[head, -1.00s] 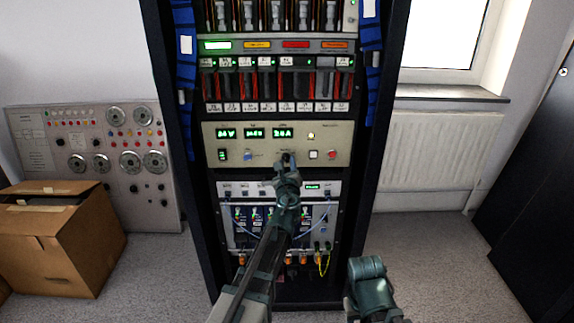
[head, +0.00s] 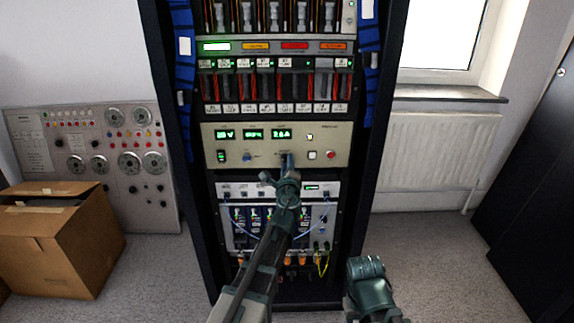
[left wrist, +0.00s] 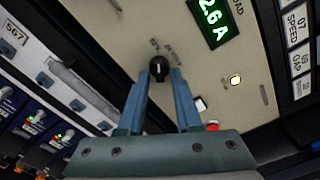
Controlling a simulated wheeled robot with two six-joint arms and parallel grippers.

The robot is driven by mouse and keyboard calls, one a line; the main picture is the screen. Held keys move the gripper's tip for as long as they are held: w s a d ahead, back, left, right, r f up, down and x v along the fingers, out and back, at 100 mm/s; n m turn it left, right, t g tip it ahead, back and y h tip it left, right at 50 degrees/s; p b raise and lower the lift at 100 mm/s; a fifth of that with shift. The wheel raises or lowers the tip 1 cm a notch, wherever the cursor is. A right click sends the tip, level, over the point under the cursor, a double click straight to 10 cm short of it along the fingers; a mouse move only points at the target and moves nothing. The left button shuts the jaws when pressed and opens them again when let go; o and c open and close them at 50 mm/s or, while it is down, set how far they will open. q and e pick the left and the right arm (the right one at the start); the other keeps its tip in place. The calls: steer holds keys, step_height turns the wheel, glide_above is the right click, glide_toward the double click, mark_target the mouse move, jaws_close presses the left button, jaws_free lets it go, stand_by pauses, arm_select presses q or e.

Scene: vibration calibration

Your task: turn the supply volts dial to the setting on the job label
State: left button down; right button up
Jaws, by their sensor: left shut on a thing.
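A beige supply panel (head: 340,135) in the rack carries three green displays. The right one reads 2.6 A in the left wrist view (left wrist: 217,22); the left one (head: 225,135) shows volts, its figures unclear. My left gripper (head: 288,158) is at the panel's lower middle. In the left wrist view its two blue fingers are shut on a small black dial (left wrist: 159,68) with a white pointer mark. Print beside the dial is too small to read. A second, bluish knob (head: 247,156) sits to its left. I cannot pick out the job label. My right gripper's fingers do not show.
Below the panel is a white unit (head: 228,190) with blue cables; red-and-black modules (head: 275,85) are above. A red button (head: 330,155) sits right of the dial. A cardboard box (head: 60,240) stands on the floor at left, before a grey panel (head: 35,155).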

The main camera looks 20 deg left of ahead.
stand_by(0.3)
arm_select(q)
steer(key=c, duration=0.6)
jaws_free()
steer(key=shift+s, duration=0.1)
